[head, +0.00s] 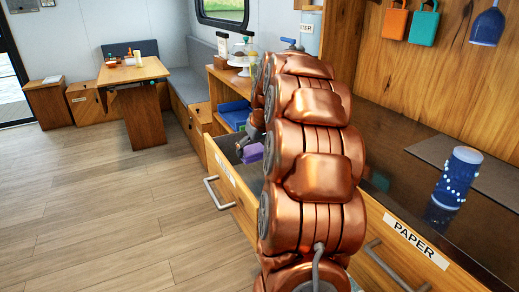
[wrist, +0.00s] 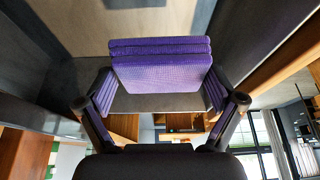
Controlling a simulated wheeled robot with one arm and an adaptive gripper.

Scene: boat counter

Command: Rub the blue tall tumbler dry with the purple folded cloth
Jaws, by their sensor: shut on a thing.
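The blue tall tumbler (head: 458,178) stands upright on the dark counter at the right of the head view, with pale drops over its side. The purple folded cloth (head: 250,153) shows at the open drawer, left of my arm and far from the tumbler. In the wrist view the cloth (wrist: 160,70) fills the space between my fingers, with its folded layers facing the camera. My gripper (wrist: 160,100) is shut on it. In the head view my arm hides most of the gripper, and I cannot tell how high the cloth is above the drawer.
An open drawer (head: 232,175) juts out left of my arm. A drawer labelled PAPER (head: 408,238) is below the counter. A grey mat (head: 490,178) lies behind the tumbler. The floor at left is clear.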

